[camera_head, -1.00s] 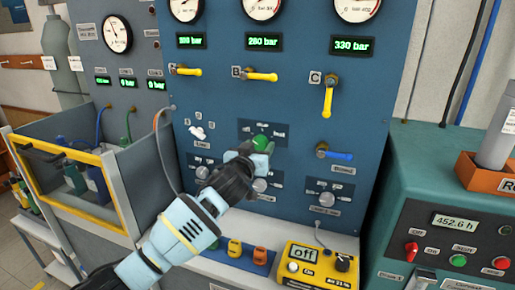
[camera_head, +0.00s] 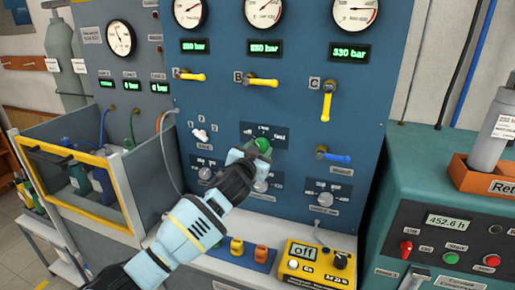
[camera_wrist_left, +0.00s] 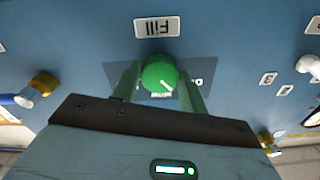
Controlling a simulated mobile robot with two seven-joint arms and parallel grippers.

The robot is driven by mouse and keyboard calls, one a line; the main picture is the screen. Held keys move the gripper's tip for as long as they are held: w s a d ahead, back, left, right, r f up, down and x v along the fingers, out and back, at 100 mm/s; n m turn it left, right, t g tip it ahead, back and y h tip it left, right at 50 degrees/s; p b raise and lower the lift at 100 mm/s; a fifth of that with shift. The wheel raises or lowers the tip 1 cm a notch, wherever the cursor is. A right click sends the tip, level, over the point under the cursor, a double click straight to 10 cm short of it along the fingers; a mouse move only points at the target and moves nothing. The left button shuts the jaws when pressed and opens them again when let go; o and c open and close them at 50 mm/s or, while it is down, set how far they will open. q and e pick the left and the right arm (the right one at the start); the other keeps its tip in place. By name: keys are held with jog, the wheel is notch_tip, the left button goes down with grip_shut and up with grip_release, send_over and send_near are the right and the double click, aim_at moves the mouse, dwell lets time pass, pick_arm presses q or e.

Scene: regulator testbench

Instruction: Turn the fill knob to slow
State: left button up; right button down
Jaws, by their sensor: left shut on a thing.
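The green fill knob (camera_head: 263,144) is on the blue panel, with small position labels around it. In the left wrist view the knob (camera_wrist_left: 159,73) sits between my two fingers, under an upside-down "Fill" label (camera_wrist_left: 157,27). Its white pointer line aims to the lower right there. The position words by the knob are partly hidden or too small to read surely. My left gripper (camera_head: 250,154) is shut on the knob, one finger on each side, also in the left wrist view (camera_wrist_left: 160,83). My right gripper is not in view.
A white selector knob (camera_head: 200,134) is left of the fill knob, and a blue-handled valve (camera_head: 336,156) is to its right. Yellow valve levers (camera_head: 262,81) are above. Smaller grey knobs (camera_head: 326,199) and a yellow box (camera_head: 316,266) are below.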

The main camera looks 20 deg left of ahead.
pick_arm(q)
jog(key=m+p, duration=0.1)
jog(key=m, duration=0.2)
jog(key=shift+r+m, duration=0.15)
jog(key=shift+m, duration=0.25)
jog(key=m+p, duration=0.1)
jog(key=m, duration=0.2)
jog(key=shift+m, duration=0.4)
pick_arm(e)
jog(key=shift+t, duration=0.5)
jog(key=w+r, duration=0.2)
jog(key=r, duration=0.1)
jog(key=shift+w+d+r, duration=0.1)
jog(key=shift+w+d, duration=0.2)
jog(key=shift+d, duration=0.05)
pick_arm(q)
jog(key=shift+f, duration=0.2)
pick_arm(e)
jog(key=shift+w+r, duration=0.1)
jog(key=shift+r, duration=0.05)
pick_arm(q)
jog(key=o, duration=1)
jog(key=shift+a, duration=0.1)
jog(key=s, duration=0.7)
jog(key=shift+s+p, duration=0.3)
jog(key=shift+s, duration=0.1)
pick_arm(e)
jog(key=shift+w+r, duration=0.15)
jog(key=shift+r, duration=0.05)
